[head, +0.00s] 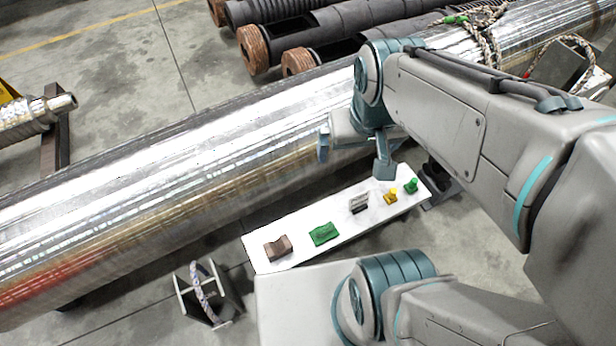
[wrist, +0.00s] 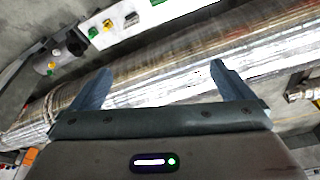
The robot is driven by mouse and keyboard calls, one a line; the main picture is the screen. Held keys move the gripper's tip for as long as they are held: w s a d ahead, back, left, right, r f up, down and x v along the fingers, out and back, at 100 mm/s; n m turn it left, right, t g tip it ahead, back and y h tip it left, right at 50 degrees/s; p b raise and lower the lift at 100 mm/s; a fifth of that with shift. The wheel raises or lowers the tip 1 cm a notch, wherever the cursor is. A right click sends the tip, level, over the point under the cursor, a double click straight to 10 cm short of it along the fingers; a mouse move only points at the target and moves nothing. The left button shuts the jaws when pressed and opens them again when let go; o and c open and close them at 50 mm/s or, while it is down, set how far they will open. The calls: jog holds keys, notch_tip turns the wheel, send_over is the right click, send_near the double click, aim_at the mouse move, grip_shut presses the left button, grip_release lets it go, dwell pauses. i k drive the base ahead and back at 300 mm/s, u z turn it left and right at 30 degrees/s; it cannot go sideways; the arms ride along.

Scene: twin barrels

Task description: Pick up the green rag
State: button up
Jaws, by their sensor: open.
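The green rag (head: 324,234) lies on a narrow white board (head: 290,224), second from its left end in the head view. In the wrist view only a green sliver at the top edge (wrist: 157,2) may be the rag, cut off by the frame. My gripper (wrist: 158,88) is open and empty, its two fingers spread over the big metal cylinder. In the head view my gripper (head: 352,160) is above and behind the board, up and to the right of the rag, apart from it.
A brown rag (head: 278,247), a grey block (head: 358,204), a yellow piece (head: 390,196) and a green piece (head: 411,186) share the board. The long shiny cylinder (head: 190,175) lies behind it. A metal bracket with a rope (head: 207,297) stands at lower left.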

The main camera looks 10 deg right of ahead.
aim_at(325, 233)
jog(key=z, duration=0.05)
jog(key=k, duration=0.5)
jog(key=z, duration=1.55)
jog(key=i, duration=1.15)
jog(key=u, duration=2.8)
